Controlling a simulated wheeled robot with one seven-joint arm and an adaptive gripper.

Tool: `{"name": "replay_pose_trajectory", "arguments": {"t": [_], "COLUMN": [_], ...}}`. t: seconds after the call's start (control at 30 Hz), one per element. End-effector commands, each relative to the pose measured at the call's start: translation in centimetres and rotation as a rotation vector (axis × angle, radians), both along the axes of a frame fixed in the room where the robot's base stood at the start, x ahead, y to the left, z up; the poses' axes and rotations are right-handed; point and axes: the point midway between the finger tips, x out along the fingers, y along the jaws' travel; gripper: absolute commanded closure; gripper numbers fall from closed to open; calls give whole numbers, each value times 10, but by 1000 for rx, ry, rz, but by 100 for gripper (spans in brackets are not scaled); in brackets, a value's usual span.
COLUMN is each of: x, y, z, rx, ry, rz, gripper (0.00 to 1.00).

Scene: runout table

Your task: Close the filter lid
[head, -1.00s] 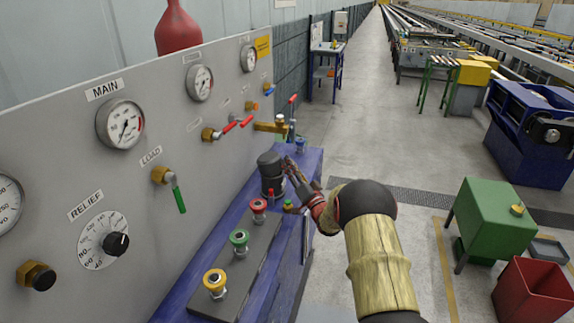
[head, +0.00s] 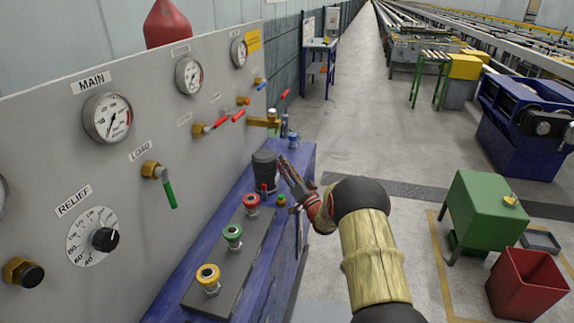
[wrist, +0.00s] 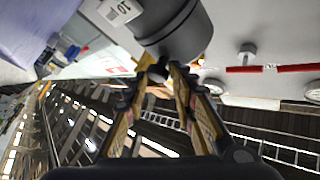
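The filter is a dark grey cylinder (head: 264,172) standing upright on the blue bench, beside the gauge panel. In the wrist view its dark body (wrist: 180,28) fills the top, with a white label marked 10. I cannot make out how its lid sits. My gripper (head: 285,164) is just right of the filter's upper part. In the wrist view the fingers of my gripper (wrist: 164,68) come close together at the tips, right by the lower edge of the dark body. A small dark part shows around the tips; whether they hold it is unclear.
Red (head: 251,204), green (head: 232,236) and yellow (head: 208,278) knobs stand on a dark plate in front of the filter. The panel (head: 130,180) with gauges and valve handles rises on the left. A green tank (head: 488,208) and red bin (head: 526,285) stand on the floor at right.

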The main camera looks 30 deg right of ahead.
Motion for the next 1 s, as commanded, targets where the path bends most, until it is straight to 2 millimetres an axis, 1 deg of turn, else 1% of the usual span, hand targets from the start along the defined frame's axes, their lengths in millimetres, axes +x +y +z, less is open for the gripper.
{"name": "replay_pose_trajectory", "arguments": {"t": [0.03,0.4,0.53,0.67,0.9,1.0], "x": [3,3,-4,-24,-72,-89], "y": [11,10,10,9,3,2], "z": [-9,-9,-12,-17,-24,-27], "rx": [-2,-2,0,1,0,-1], "ry": [18,18,19,17,3,0], "rz": [16,17,15,15,8,6], "gripper": [72,72,72,72,72,72]}}
